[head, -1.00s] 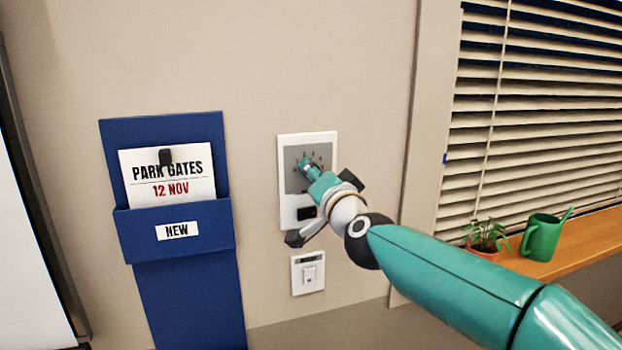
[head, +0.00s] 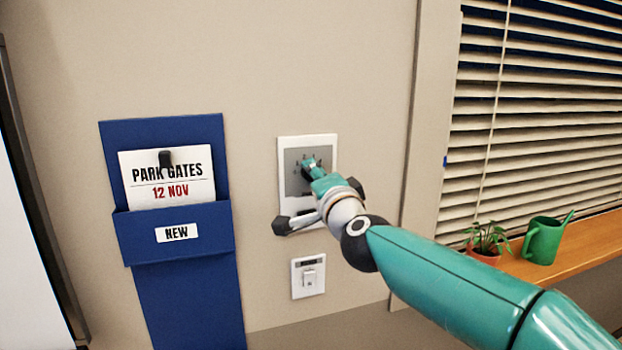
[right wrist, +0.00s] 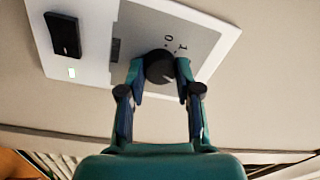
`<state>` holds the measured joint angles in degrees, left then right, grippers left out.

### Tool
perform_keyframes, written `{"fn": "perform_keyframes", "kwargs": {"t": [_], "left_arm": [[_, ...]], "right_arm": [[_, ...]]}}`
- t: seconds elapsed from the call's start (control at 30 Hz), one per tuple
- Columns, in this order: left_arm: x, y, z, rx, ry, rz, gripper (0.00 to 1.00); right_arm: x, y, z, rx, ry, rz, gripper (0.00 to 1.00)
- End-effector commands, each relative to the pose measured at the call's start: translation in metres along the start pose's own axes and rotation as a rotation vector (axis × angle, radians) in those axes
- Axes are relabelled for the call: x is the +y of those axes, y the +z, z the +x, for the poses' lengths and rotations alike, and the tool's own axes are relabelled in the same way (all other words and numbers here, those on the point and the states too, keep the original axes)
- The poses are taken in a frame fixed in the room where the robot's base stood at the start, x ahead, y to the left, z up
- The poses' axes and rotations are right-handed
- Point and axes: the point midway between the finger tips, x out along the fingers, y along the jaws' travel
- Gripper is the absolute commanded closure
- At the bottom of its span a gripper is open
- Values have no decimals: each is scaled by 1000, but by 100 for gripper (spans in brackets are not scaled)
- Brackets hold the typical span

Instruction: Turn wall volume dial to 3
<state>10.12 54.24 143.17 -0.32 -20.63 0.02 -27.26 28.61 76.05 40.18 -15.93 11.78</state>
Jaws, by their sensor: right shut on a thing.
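The wall volume dial (right wrist: 159,68) is a round black knob on a grey plate with a white surround (head: 288,150). In the right wrist view the digits 0 and 1 show beside the knob; the other digits are hidden or too small to read. My right gripper (right wrist: 160,72) is shut on the knob, one finger on each side. In the head view the right gripper (head: 311,167) reaches the panel from the lower right and hides most of the knob. I cannot tell which digit the knob points to. My left gripper is not in view.
A blue wall pocket (head: 175,240) holding a card (head: 185,165) hangs to the left. A potted plant (head: 486,238) and green watering can (head: 543,240) stand on the sill (head: 565,262) at right, below blinds.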

Motion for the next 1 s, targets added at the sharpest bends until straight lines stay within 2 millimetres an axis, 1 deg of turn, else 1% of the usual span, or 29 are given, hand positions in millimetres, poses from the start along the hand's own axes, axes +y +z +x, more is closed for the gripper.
{"fn": "perform_keyframes", "kwargs": {"t": [0.03,0.1,0.13,0.27,0.3,0.6,0.73,0.87,1.0], "left_arm": [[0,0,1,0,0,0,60],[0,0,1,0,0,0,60],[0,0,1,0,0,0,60],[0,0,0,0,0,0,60],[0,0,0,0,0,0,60],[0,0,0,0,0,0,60],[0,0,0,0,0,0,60],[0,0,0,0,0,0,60],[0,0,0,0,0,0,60]], "right_arm": [[7,6,1,-15,13,-1,100],[7,6,1,-15,13,-2,100],[7,6,1,-15,13,-2,65],[7,6,1,-13,12,-2,43],[6,5,1,-11,10,-2,41],[3,2,-1,-5,5,-2,41],[1,1,-6,-3,3,-3,41],[1,1,-19,-4,4,-3,41],[1,1,-41,-5,4,-2,41]]}}
